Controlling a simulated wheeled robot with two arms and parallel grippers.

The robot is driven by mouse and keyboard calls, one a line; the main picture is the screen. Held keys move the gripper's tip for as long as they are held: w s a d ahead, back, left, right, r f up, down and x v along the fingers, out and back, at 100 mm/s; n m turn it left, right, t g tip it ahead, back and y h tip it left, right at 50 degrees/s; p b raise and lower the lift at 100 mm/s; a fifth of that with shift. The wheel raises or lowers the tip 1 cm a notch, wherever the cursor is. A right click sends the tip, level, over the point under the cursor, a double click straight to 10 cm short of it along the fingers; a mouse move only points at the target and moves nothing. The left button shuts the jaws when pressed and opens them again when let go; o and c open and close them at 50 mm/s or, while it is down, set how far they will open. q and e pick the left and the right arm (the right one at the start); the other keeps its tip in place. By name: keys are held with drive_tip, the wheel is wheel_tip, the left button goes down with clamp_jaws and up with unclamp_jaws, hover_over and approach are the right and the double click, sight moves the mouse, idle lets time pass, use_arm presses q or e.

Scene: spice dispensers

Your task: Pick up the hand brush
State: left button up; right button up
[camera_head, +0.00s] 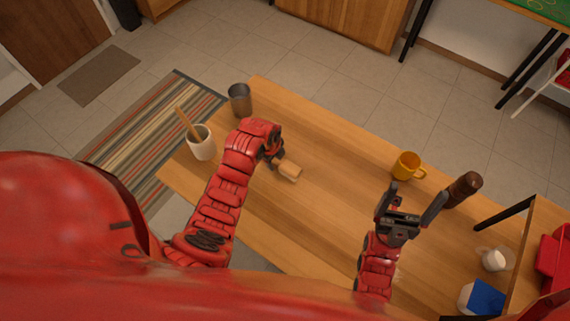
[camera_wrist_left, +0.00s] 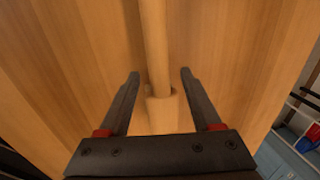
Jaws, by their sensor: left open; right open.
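A pale wooden piece with a rounded end (camera_head: 289,171), apparently the hand brush, lies on the table beside my left gripper (camera_head: 274,158). In the left wrist view its long round handle (camera_wrist_left: 154,40) runs down to a wider wooden part between the fingers of my left gripper (camera_wrist_left: 160,74). Those fingers are open on either side and apart from it. No bristles show, and the arm hides part of it in the head view. My right gripper (camera_head: 418,190) is open and empty over the right part of the table.
The wooden table (camera_head: 335,200) is clear in its middle. A grey metal cup (camera_head: 240,101) and a white cup (camera_head: 202,147) holding a wooden stick stand at the left. A yellow mug (camera_head: 408,167) and a dark brown mill (camera_head: 463,188) are near my right gripper.

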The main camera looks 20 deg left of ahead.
use_arm(q)
clamp_jaws()
idle(0.3)
drive_tip(key=shift+r, duration=0.1)
drive_tip(key=shift+w+r+b, duration=0.1)
drive_tip(key=shift+r+b, duration=0.35)
drive_tip(key=shift+r, duration=0.05)
wheel_tip(320, 180, up, 7)
drive_tip(key=shift+r+b, duration=0.1)
drive_tip(key=shift+b, duration=1.05)
wheel_tip(320, 180, up, 10)
drive_tip(key=p, duration=0.4)
drive_tip(key=shift+f, duration=0.2)
